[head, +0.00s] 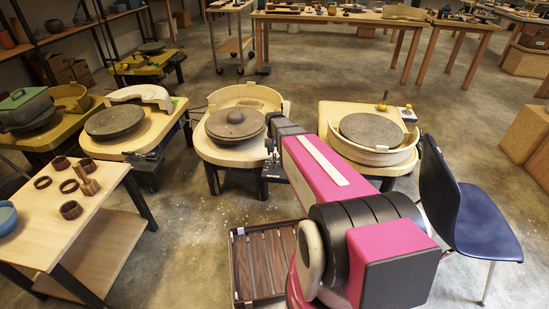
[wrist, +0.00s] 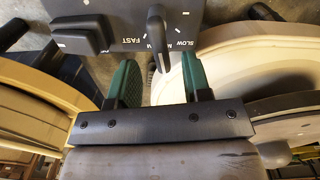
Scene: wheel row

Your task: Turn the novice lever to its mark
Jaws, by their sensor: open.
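A dark grey control box (wrist: 118,20) fills the top of the wrist view, with white FAST and SLOW lettering and marks. A slim grey lever (wrist: 157,32) on it points down the picture, between the two words. I cannot read which is the novice lever. My gripper (wrist: 159,68) is open and empty, its green fingers either side of the slim lever's lower end in the picture, with gaps showing. In the head view my arm reaches the middle wheel (head: 236,124); my fingertips are hidden there.
Round wheel edges flank my fingers in the wrist view. In the head view, other wheels stand left (head: 115,122) and right (head: 371,131). A blue chair (head: 484,222) is right of my arm. A slatted crate (head: 264,262) and a table (head: 45,225) with brown rings stand front left.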

